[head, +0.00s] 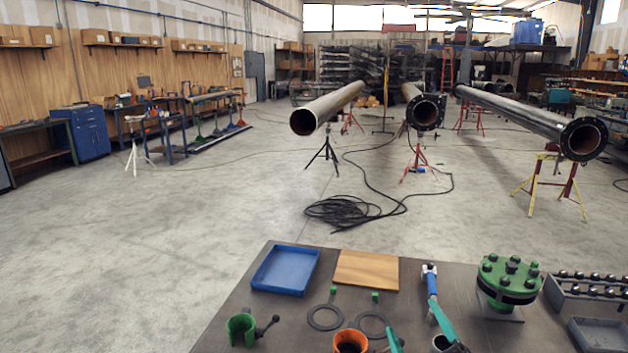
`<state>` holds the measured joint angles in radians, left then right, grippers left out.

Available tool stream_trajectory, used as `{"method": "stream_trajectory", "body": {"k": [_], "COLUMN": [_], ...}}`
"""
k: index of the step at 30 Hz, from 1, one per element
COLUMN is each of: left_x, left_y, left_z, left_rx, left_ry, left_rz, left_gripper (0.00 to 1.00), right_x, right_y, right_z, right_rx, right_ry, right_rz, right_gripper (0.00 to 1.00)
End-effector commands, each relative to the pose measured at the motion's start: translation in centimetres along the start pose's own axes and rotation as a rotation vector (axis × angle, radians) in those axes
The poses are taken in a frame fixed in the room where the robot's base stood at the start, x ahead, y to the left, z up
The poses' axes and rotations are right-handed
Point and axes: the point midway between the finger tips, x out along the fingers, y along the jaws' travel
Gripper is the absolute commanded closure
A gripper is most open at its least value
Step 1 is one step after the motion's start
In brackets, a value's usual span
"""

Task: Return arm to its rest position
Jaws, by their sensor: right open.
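Of my right gripper (412,316), two teal fingers show at the bottom of the head view, right of centre. They are spread apart and I see nothing held between them. The right finger's tip overlaps a blue and silver tool (431,283) on the table; I cannot tell whether they touch. The left finger is beside an orange cup (351,342) and near a dark ring gasket (372,319). The rest of the right arm is below the frame. My left gripper is not in view.
The dark table (232,317) holds a blue tray (286,270), a wooden board (366,269), another gasket (325,317), a green holder (241,328), a green bolted flange (507,283) and a bolt rack (590,286). Pipes on stands and coiled cable (345,212) lie beyond; floor at left is clear.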

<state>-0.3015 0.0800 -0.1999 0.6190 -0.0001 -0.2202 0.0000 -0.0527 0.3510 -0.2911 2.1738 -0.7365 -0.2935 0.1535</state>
Motion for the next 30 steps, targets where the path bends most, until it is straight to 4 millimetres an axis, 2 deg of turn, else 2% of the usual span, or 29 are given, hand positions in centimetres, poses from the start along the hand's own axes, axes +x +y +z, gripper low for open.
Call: {"method": "stream_trajectory", "body": {"k": [1, 3, 5, 6, 7, 9, 12, 18, 23, 30], "left_x": [0.0, 0.0, 0.0, 0.0, 0.0, 0.0, 0.0, 0.0, 0.0, 1.4], "left_y": [0.0, 0.0, 0.0, 0.0, 0.0, 0.0, 0.0, 0.0, 0.0, 0.0], "left_z": [0.0, 0.1, 0.1, 0.1, 0.2, 0.2, 0.2, 0.2, 0.2, 0.1], "left_rx": [0.000, 0.000, 0.000, 0.000, 0.000, 0.000, 0.000, 0.000, 0.000, 0.000], "left_ry": [-0.001, -0.001, -0.001, -0.002, -0.002, -0.002, -0.002, -0.003, -0.003, -0.004], "left_rz": [0.000, 0.000, 0.000, 0.000, 0.000, 0.000, 0.000, 0.000, 0.000, 0.000], "left_gripper": [0.64, 0.64, 0.64, 0.64, 0.64, 0.64, 0.64, 0.64, 0.64, 0.64], "right_x": [-1.8, -4.8, -7.9, -10.2, -11.8, -15.2, -19.4, -26.3, -31.0, -31.7], "right_y": [0.6, 1.9, 3.5, 4.6, 5.4, 7.1, 9.0, 11.6, 12.9, 18.6], "right_z": [-2.6, -6.0, -8.4, -9.7, -10.3, -11.3, -11.8, -10.9, -9.4, -14.6], "right_rx": [0.089, 0.202, 0.290, 0.342, 0.376, 0.442, 0.509, 0.602, 0.658, 0.650], "right_ry": [0.155, 0.373, 0.556, 0.670, 0.747, 0.898, 1.064, 1.305, 1.458, 1.485], "right_rz": [0.008, 0.037, 0.080, 0.115, 0.144, 0.208, 0.297, 0.460, 0.590, 0.609], "right_gripper": [0.24, 0.24, 0.24, 0.24, 0.24, 0.24, 0.24, 0.24, 0.24, 0.24]}}
